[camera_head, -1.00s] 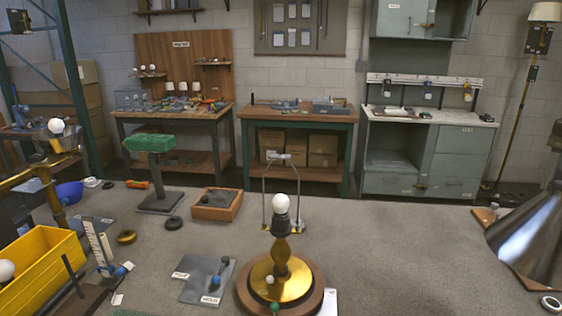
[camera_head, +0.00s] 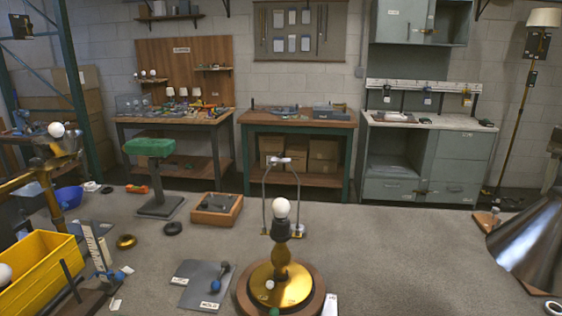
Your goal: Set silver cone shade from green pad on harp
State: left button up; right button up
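A silver cone shade (camera_head: 528,248) is at the right edge, its wide rim toward the lower left and its upper part cut off by the frame. The green pad (camera_head: 148,147) tops a dark stand at the left and is bare. The harp (camera_head: 266,185), a thin metal loop, shows upright around and above a white bulb (camera_head: 281,208). The bulb sits on a brass lamp (camera_head: 278,285) with a round wooden base at front centre. Nothing rests on the harp. Neither gripper can be made out; what bears or holds the shade is hidden.
A yellow bin (camera_head: 38,270) and a brass lamp with a bulb (camera_head: 56,129) crowd the left. A wooden tray (camera_head: 218,214) and a grey mat (camera_head: 190,288) lie left of the centre lamp. The grey tabletop (camera_head: 410,260) between lamp and shade is clear.

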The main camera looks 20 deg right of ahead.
jog(key=shift+f+b, duration=0.5)
jog(key=shift+f, duration=0.05)
dwell(1.2)
jog(key=o, duration=1.8)
jog(key=shift+c, duration=0.2)
jog(key=shift+r, duration=0.2)
